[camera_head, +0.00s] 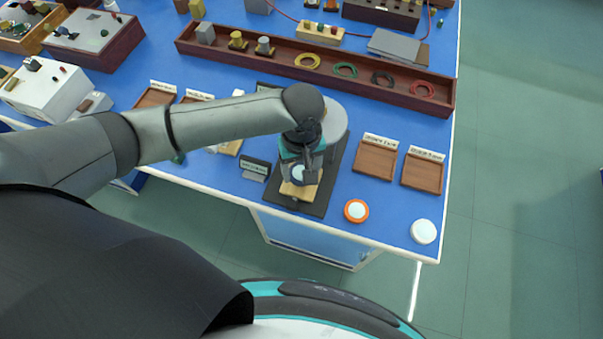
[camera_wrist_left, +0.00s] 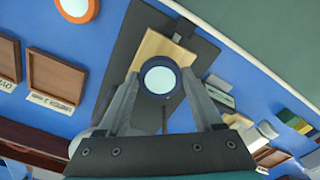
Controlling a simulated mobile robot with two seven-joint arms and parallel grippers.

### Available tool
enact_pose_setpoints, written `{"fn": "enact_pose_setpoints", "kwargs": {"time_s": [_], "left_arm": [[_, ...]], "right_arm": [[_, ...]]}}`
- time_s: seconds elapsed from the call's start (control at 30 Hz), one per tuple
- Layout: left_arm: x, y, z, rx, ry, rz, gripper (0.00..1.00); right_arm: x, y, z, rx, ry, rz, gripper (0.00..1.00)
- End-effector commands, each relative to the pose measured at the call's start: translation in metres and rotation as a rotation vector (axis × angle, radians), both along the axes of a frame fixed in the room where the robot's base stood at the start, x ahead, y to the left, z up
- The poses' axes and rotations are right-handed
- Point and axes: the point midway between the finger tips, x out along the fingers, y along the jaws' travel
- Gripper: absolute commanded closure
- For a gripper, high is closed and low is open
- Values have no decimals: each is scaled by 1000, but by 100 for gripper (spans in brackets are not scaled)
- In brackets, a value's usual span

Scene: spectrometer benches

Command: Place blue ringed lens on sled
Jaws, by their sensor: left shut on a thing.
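The blue ringed lens (camera_wrist_left: 160,79) has a pale disc in a dark blue ring. It sits between the fingers of my left gripper (camera_wrist_left: 161,82), which is shut on it. In the head view my left gripper (camera_head: 302,174) is over the sled, and the lens (camera_head: 298,174) shows partly beside it. The sled (camera_head: 297,191) is a light wooden block on a dark base plate (camera_head: 315,208); the wrist view also shows the sled (camera_wrist_left: 153,47). The lens overlaps the sled there; I cannot tell whether they touch. My right gripper is not in view.
An orange ringed lens (camera_head: 356,211) and a white ringed lens (camera_head: 424,231) lie right of the base plate. Two labelled wooden trays (camera_head: 375,161) (camera_head: 422,173) lie behind them. A small sign (camera_head: 255,169) stands left of the plate. A long wooden tray (camera_head: 437,94) spans the back.

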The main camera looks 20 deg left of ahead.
Motion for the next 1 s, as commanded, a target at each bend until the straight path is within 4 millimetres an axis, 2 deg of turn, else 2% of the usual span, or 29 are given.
{"fn": "enact_pose_setpoints", "kwargs": {"time_s": [0.03, 0.13, 0.5, 0.53, 0.8, 1.0], "left_arm": [[0, 0, -11, 0, 1, 0, 88], [0, 0, -23, 0, 0, -1, 88], [0, 0, -26, -1, 1, 0, 88], [0, 0, -26, -1, 1, 0, 31], [0, 0, -26, -1, -1, 0, 3], [0, 0, -26, -1, -1, 0, 3]], "right_arm": [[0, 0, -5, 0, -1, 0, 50], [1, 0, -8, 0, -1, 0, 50], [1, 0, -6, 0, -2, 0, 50], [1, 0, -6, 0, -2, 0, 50], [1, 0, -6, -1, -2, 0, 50], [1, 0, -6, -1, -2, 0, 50]]}}
